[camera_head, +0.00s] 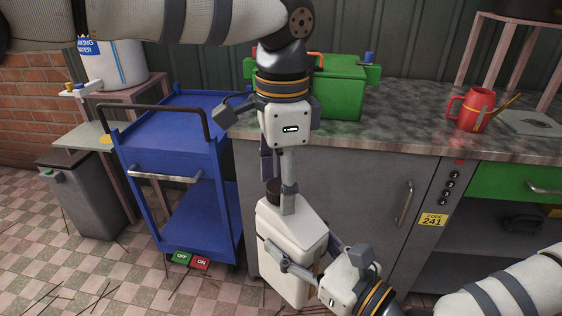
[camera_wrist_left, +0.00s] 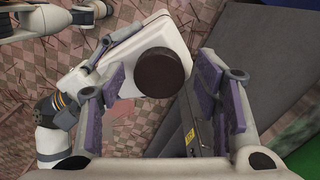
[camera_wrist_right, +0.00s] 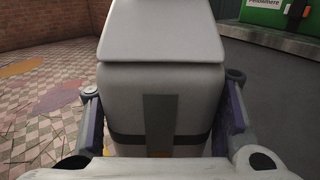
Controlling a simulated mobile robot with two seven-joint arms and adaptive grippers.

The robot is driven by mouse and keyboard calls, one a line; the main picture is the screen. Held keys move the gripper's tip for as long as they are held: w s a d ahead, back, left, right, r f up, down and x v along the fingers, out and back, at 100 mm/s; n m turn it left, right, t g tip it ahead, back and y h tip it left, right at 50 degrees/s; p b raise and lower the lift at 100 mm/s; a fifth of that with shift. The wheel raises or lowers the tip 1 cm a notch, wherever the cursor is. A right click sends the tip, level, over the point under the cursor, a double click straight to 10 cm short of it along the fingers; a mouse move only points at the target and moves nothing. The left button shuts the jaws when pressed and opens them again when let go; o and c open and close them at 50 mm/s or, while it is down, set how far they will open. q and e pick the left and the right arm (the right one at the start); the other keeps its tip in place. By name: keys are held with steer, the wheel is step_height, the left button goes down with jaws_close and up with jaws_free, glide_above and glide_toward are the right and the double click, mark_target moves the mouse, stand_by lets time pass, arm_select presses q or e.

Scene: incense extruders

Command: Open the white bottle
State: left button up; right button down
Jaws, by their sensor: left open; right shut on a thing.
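The white bottle (camera_head: 290,262) is a tall, boxy container with a round dark brown cap (camera_wrist_left: 159,72) on its top. It is held in front of the grey cabinet. My right gripper (camera_head: 305,272) is shut on the bottle's body; in the right wrist view the bottle (camera_wrist_right: 160,100) fills the space between the fingers. My left gripper (camera_head: 279,190) points down over the cap and is open. In the left wrist view the cap lies between the two spread purple-padded fingers, with a gap on each side. In the head view a left finger partly hides the cap.
A grey cabinet (camera_head: 330,185) with a marbled counter stands behind. On it are a green machine (camera_head: 340,88) and a red watering can (camera_head: 470,108). A blue cart (camera_head: 180,140) stands left, with OFF and ON pedals (camera_head: 190,260) on the floor.

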arm_select(q)
steer(key=c, duration=1.2)
steer(key=shift+n, duration=0.6)
steer(key=shift+c, duration=0.2)
steer(key=shift+r, duration=0.2)
steer(key=shift+r, duration=0.95)
step_height(320, 180, up, 4)
steer(key=shift+r, duration=0.1)
